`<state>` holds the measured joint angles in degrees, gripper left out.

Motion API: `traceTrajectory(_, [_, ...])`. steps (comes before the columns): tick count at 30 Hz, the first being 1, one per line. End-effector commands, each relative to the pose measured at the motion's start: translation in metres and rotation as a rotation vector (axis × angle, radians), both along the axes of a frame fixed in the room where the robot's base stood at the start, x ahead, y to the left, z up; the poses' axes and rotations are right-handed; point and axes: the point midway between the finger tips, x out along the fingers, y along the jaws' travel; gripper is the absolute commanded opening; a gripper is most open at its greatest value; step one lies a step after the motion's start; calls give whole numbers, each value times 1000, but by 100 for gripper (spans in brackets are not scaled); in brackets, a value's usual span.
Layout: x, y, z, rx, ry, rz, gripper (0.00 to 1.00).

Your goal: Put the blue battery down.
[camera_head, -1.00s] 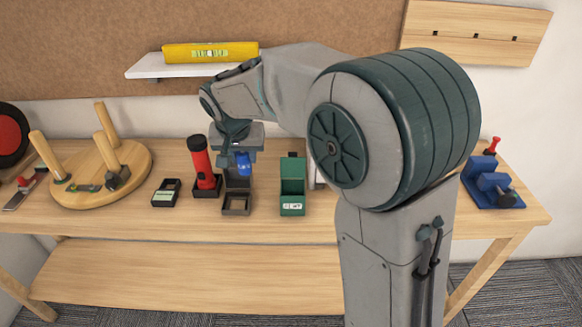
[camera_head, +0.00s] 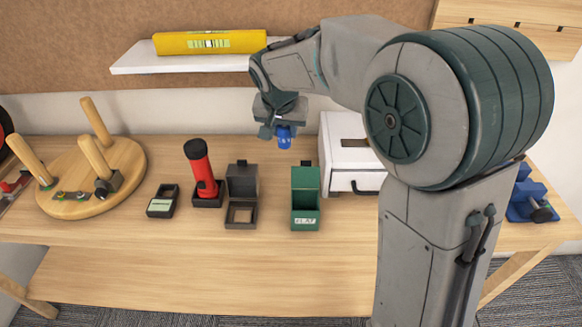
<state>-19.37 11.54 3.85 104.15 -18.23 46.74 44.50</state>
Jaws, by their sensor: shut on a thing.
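My gripper (camera_head: 284,124) is shut on the blue battery (camera_head: 284,138). It holds the battery upright above the back of the workbench, between the grey open-lidded box (camera_head: 241,216) and the green open-lidded box (camera_head: 306,213). The battery's lower part shows below the fingers and its upper part is hidden by them. The battery appears clear of the bench top.
On the bench (camera_head: 170,230) are a red flashlight (camera_head: 200,168) in a dark holder, a black meter (camera_head: 162,201), a round wooden peg board (camera_head: 75,205), a white drawer box (camera_head: 345,160) and a blue vise (camera_head: 530,200). A shelf above holds a yellow level (camera_head: 210,42). The front strip is clear.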

Motion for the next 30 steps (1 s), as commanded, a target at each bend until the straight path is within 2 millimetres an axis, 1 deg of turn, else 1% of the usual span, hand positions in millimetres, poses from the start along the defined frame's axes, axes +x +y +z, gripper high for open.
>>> traceTrajectory(3, [-2,3,-23,-1,6,6,0])
traceTrajectory(6, [-1,2,-37,-2,4,4,0])
traceTrajectory(11, [-1,1,-52,-1,4,2,0])
traceTrajectory(15, [-1,1,-76,-1,6,3,0])
traceTrajectory(18, [-1,1,-89,-1,4,2,0])
traceTrajectory(21, [-1,1,-95,1,3,2,0])
traceTrajectory(30, [0,1,-97,1,2,1,0])
